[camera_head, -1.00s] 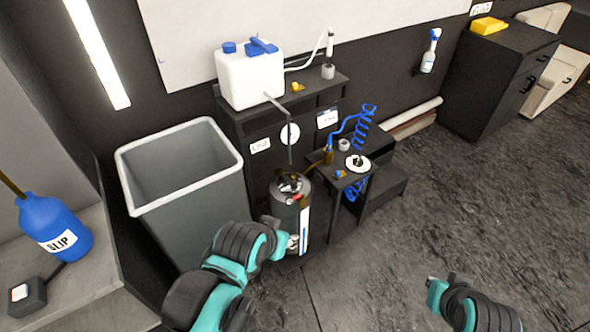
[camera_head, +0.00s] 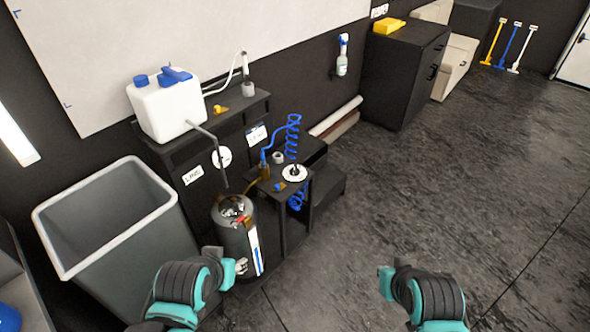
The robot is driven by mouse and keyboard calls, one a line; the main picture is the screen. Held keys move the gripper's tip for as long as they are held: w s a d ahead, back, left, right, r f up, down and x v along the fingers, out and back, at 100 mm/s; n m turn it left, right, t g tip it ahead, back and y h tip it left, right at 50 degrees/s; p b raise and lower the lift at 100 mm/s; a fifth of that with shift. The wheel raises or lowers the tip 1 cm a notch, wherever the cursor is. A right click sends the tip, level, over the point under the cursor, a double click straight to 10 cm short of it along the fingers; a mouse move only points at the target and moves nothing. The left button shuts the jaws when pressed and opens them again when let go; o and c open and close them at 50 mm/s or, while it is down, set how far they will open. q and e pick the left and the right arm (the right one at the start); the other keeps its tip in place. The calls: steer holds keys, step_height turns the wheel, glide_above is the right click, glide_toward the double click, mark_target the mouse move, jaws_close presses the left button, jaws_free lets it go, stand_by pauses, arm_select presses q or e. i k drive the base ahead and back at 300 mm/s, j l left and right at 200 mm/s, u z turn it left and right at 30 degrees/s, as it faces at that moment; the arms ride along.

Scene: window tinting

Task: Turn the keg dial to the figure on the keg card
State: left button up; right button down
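The keg (camera_head: 232,238) is a dark grey cylinder standing on the floor, with metal fittings and a red part on top and a white and blue strip on its side. A round white disc (camera_head: 294,173) lies on the low black stand to its right. Another round white plate (camera_head: 222,157) is on the shelf front. A white card (camera_head: 257,135) with blue is on that front too; its print is too small to read. My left gripper (camera_head: 240,266) is beside the keg's lower front, its fingers unclear. My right gripper (camera_head: 384,283) is over bare floor, its fingers unclear.
A grey bin (camera_head: 105,215) stands left of the keg. A white tank (camera_head: 168,108) sits on the black shelf behind, its pipe reaching down towards the keg. A blue coiled hose (camera_head: 292,138) hangs by the low stand. The floor at right is clear.

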mark_target(294, 171)
steer(key=i+j+z, duration=0.45)
steer(key=i+j, duration=0.35)
steer(key=i, duration=0.05)
